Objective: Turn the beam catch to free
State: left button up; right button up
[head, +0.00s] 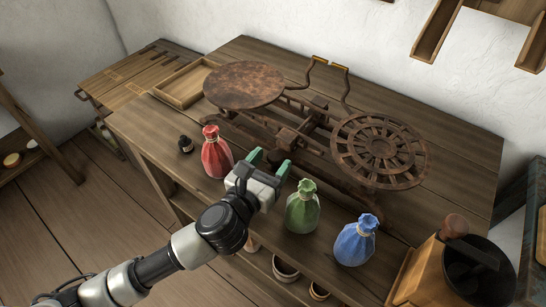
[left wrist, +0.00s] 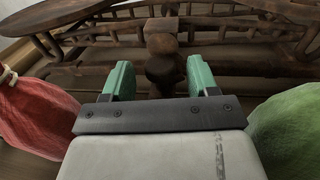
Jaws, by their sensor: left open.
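A rusty balance scale stands on the wooden table, with a solid round pan (head: 243,85) on the left and a spoked pan (head: 380,150) on the right. A brown rounded knob (left wrist: 162,69) on a short post, perhaps the beam catch, shows at the scale's middle in the left wrist view. My left gripper (head: 268,162) is open in front of the scale's middle. In the left wrist view its green fingers (left wrist: 160,80) stand either side of the knob, with gaps on both sides. Whether the knob lies between the tips or just beyond them is unclear. My right gripper is out of view.
A red sack (head: 216,155) stands left of my gripper; a green sack (head: 302,210) and a blue sack (head: 355,242) stand right. A small dark bottle (head: 186,144), a wooden tray (head: 182,88) and a grinder (head: 450,262) are also there. The table's front strip is crowded.

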pick_arm(q)
jog(key=shift+w+d, duration=0.3)
jog(key=shift+w, duration=0.3)
jog(key=c, duration=0.9)
jog(key=shift+r+p, duration=0.15)
jog(key=shift+p, duration=0.2)
jog(key=m+g+h+p, duration=0.1)
jog(key=h+p, duration=0.1)
jog(key=m+g+h+p, duration=0.2)
jog(key=shift+w+a+r, duration=0.1)
jog(key=shift+a, duration=0.05)
jog(key=shift+f+m+g+h+p, duration=0.25)
jog(key=shift+m+g+h+p, duration=0.15)
jog(key=shift+m+g+h, duration=0.4)
